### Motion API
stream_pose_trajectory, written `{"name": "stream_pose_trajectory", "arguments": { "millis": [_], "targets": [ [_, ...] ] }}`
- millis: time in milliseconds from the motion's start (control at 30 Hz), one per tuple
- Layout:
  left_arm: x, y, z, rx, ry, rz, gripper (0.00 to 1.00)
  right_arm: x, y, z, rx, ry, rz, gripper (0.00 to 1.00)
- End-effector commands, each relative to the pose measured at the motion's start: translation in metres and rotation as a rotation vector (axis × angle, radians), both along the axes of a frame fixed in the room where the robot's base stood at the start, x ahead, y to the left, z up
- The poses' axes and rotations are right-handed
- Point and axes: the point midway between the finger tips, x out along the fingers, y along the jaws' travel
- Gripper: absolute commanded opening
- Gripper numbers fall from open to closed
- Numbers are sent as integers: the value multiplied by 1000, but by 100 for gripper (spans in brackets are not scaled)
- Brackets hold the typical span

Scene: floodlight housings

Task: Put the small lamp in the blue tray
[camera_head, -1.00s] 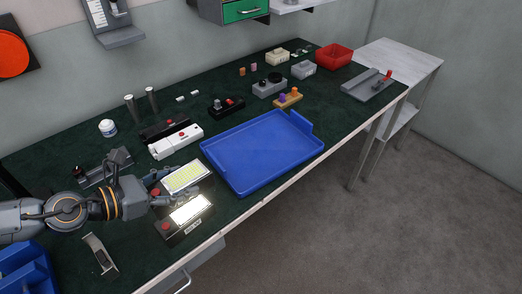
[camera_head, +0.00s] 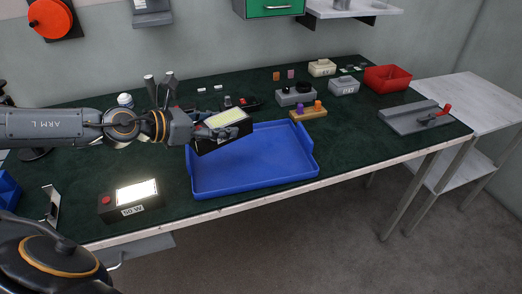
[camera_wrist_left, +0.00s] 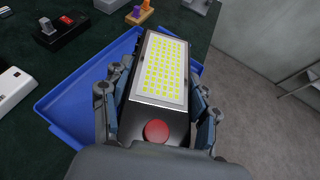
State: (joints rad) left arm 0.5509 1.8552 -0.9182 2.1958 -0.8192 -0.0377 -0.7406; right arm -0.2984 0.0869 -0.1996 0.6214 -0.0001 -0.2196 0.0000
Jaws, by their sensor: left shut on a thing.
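My left gripper (camera_head: 212,132) is shut on a dark lamp (camera_head: 228,137) with a pale yellow grid of LEDs and holds it tilted over the left part of the blue tray (camera_head: 255,189). In the left wrist view, the lamp (camera_wrist_left: 164,72) lies between the fingers, with its red button (camera_wrist_left: 156,131) near the palm. The tray (camera_wrist_left: 72,112) shows below it, and its floor looks empty where visible. Another dark lamp (camera_head: 131,202), with a bright white panel, a red button and a label, stands on the table left of the tray. My right gripper is not in view.
The green-topped table (camera_head: 350,140) holds a purple-and-orange block piece (camera_head: 309,112) behind the tray, a red bin (camera_head: 387,78) and a grey fixture with a red handle (camera_head: 420,117) at the right. A metal bracket (camera_head: 52,204) lies at the left.

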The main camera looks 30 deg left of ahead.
Motion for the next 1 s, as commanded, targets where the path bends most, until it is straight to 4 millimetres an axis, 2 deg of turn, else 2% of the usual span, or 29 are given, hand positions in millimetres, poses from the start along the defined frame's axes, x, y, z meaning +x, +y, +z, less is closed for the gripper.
{"name": "stream_pose_trajectory", "arguments": {
  "millis": [133,233,367,533,667,700,800,1000],
  "targets": [
    [17,2,-4,-5,3,1,9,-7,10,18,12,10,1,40],
    [29,3,-1,-7,0,0,9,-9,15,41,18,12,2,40],
    [41,4,-9,-9,2,3,9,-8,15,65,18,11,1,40],
    [65,7,-17,-8,-4,1,9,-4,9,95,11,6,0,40],
    [91,10,-37,-7,-5,2,9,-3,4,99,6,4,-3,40],
    [96,11,-52,-7,-2,2,9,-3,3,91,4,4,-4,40],
    [111,14,-70,-5,-3,2,9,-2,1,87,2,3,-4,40],
    [128,17,-88,-2,-4,1,9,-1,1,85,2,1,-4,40]
  ]
}}
